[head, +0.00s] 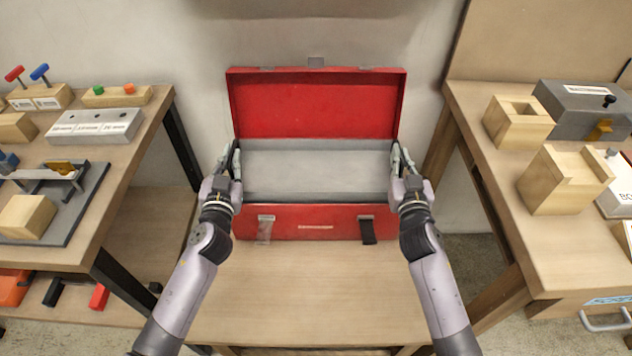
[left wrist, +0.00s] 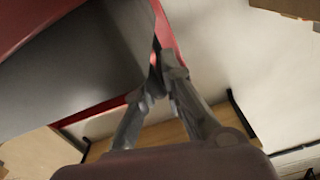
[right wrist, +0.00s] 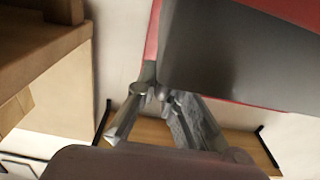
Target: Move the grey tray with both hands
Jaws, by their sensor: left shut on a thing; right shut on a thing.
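The grey tray (head: 316,170) sits at the top of an open red toolbox (head: 316,222) on the middle table. Its underside and lower walls are hidden by the toolbox in the head view. My left gripper (head: 236,160) is shut at the tray's left end; the left wrist view shows its fingers (left wrist: 155,80) closed at the grey wall's edge. My right gripper (head: 396,160) is shut at the tray's right end; the right wrist view shows its fingers (right wrist: 160,92) closed at the grey wall's edge. The tray looks level.
The red lid (head: 316,105) stands open behind the tray, against the wall. Bare tabletop (head: 310,290) lies in front of the toolbox. Side benches with wooden blocks (head: 565,180) and a grey fixture (head: 95,125) flank it.

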